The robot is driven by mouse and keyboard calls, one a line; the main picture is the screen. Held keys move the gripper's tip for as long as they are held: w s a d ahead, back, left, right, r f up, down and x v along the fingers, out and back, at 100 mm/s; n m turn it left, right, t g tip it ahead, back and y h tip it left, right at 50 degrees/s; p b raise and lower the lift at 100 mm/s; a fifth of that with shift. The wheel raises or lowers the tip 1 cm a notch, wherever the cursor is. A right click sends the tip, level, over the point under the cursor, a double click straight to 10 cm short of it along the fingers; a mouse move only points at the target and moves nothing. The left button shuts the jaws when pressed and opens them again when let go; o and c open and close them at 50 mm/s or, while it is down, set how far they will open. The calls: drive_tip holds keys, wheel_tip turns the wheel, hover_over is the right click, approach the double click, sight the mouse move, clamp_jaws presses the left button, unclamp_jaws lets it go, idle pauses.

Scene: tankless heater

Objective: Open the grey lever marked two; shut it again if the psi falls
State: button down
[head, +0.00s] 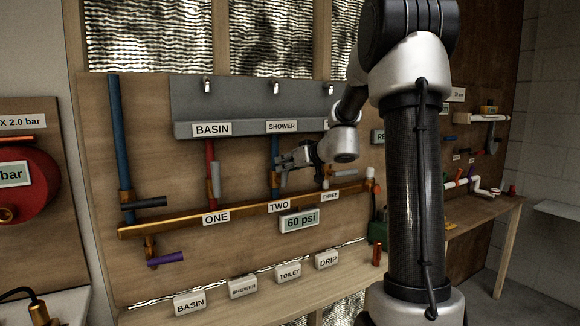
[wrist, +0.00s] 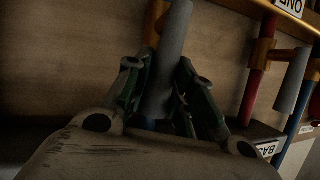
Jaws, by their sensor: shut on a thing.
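The manifold label TWO (head: 279,206) sits below a blue pipe (head: 275,150) on the brass manifold (head: 160,226). My gripper (head: 284,164) is at this pipe, its fingers partly hiding the valve there. In the wrist view, my gripper (wrist: 160,92) has its two fingers closed on either side of a grey lever (wrist: 172,50). This lever runs roughly along its pipe, much like the neighbouring grey lever. The gauge (head: 299,221) reads 60 psi.
Lever one (head: 215,178) is grey and hangs along the red pipe on the left; it also shows in the wrist view (wrist: 293,80). Label THREE (head: 330,196) is close on the right. A grey trough (head: 240,105) is above. A dark lever (head: 143,203) and purple lever (head: 167,259) are further left.

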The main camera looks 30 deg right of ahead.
drive_tip(key=shift+a+f+n+h, duration=0.1)
drive_tip(key=shift+a+n+h, duration=0.3)
drive_tip(key=shift+a+n, duration=0.15)
drive_tip(key=c, duration=1.2)
unclamp_jaws()
drive_tip(key=v, duration=1.2)
